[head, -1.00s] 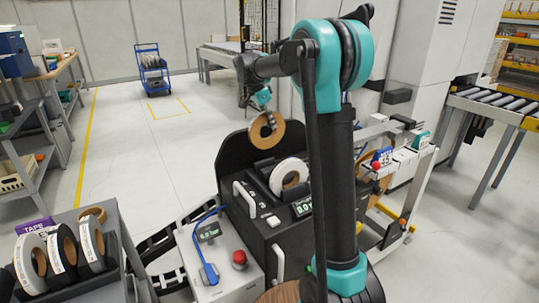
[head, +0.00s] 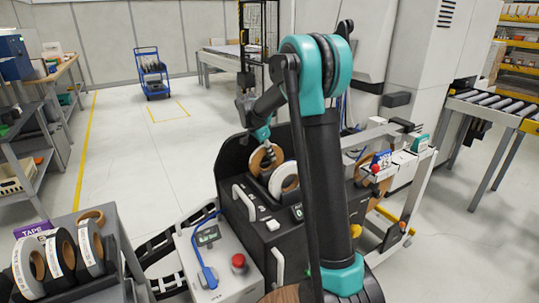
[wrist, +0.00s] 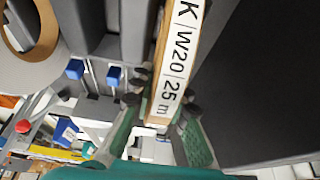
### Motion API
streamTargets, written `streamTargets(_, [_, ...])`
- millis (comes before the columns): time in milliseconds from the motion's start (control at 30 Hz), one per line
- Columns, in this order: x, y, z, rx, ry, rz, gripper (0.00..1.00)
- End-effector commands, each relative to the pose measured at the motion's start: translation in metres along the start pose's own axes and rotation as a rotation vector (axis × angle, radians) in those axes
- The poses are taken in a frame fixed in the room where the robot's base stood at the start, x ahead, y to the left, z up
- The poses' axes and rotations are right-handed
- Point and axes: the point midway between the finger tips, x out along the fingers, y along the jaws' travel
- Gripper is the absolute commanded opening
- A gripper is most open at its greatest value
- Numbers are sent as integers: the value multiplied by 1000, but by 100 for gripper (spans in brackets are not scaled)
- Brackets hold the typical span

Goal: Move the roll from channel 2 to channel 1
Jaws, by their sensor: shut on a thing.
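My gripper (head: 267,147) is shut on a brown roll (head: 257,162), gripping it from above. The held roll is upright and low at the black holder (head: 235,150), behind a roll with a white face (head: 285,179). The lower part of the held roll is hidden, so I cannot tell whether it rests in a channel.
A grey control box (head: 205,260) with a red button (head: 239,261) stands in front. Several spare rolls sit on a grey rack (head: 110,253) at the lower left. A rail frame (head: 405,200) stands at the right.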

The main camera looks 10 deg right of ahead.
Motion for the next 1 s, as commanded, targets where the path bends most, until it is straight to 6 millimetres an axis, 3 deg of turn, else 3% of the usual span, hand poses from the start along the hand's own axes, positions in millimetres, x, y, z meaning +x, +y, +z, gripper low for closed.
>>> streamTargets(367, [6, 0, 2, 0, 0, 0, 0])
streamTargets(400, [6, 0, 2, 0, 0, 0, 18])
streamTargets(567, [6, 0, 2, 0, 0, 0, 37])
streamTargets(867, [4, 0, 2, 0, 0, 0, 37])
streamTargets(1000, [-7, 0, 0, -1, 0, 0, 37])
